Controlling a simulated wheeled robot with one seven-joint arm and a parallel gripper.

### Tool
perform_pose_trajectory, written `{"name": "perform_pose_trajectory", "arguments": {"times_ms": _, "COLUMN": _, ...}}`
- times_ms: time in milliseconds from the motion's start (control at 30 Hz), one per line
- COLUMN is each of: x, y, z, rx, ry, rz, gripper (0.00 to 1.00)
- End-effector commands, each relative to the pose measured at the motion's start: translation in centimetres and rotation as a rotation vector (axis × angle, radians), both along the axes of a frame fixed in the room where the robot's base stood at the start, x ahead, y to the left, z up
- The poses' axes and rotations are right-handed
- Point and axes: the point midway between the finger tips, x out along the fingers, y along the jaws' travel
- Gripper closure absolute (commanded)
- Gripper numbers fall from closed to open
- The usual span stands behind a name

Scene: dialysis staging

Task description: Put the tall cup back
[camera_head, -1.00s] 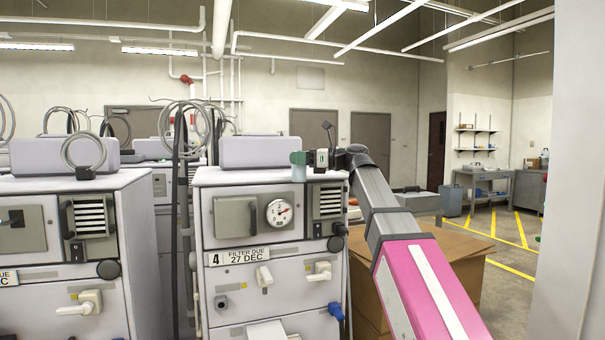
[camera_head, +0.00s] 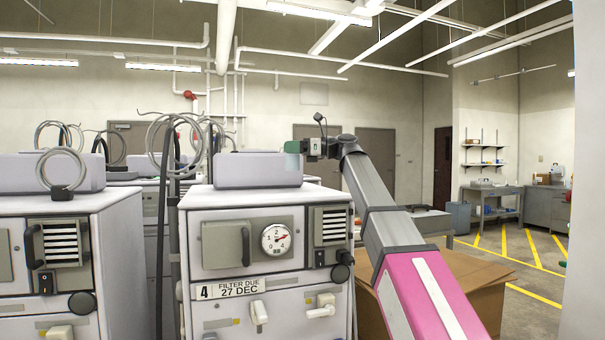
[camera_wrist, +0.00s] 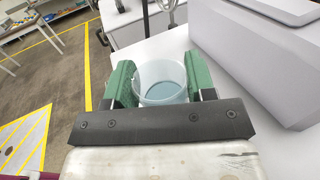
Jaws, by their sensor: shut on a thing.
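The tall cup (camera_wrist: 162,80) is pale, translucent and open-topped. In the wrist view I look down into it, between the two green fingers of my gripper (camera_wrist: 160,84), which are shut on it. In the head view my gripper (camera_head: 292,148) is seen from the side near the front right corner of the machine marked 4 (camera_head: 290,235). The cup shows there only as a pale patch (camera_head: 293,161) below the green fingers, above the machine's top. It looks upright. The gap beneath it is hard to judge.
A grey box (camera_head: 258,170) stands on the machine's top, left of the cup; it also fills the right of the wrist view (camera_wrist: 255,50). Another machine (camera_head: 60,260) stands at left, with coiled hoses behind. A cardboard box (camera_head: 470,285) is at right. A pale wall edge (camera_head: 588,200) is far right.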

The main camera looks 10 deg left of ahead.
Motion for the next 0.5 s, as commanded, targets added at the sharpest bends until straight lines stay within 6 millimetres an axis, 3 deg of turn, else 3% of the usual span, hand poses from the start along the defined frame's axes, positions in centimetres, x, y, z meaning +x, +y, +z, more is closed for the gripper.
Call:
{"name": "perform_pose_trajectory", "arguments": {"times_ms": 233, "x": 3.8, "y": -2.0, "z": -2.4, "rx": 0.001, "ry": 0.001, "rz": -0.001, "gripper": 0.79}}
{"name": "perform_pose_trajectory", "arguments": {"times_ms": 500, "x": 4.8, "y": -2.6, "z": -3.5, "rx": 0.000, "ry": 0.000, "rz": 0.000, "gripper": 0.79}}
